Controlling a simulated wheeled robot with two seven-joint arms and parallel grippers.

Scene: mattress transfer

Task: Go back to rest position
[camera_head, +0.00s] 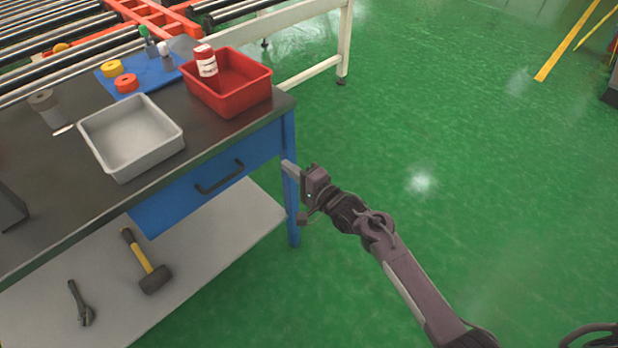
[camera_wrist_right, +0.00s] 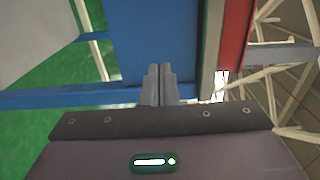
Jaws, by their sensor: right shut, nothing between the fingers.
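My right gripper (camera_head: 287,168) is in the middle of the head view, beside the right end of the blue workbench and apart from the things on its top. In the right wrist view its two grey fingers (camera_wrist_right: 159,84) are together, with nothing between them. The bench's blue frame (camera_wrist_right: 150,40) fills much of that view behind the fingers. My left gripper is not in the head view.
The dark bench top (camera_head: 60,190) holds an empty grey bin (camera_head: 130,165), a red bin (camera_head: 245,105) with a red-and-white bottle (camera_head: 205,62), and a blue mat (camera_head: 150,72). A mallet (camera_head: 150,268) and wrench (camera_head: 80,303) lie on the shelf below. Green floor (camera_head: 480,180) is clear at right.

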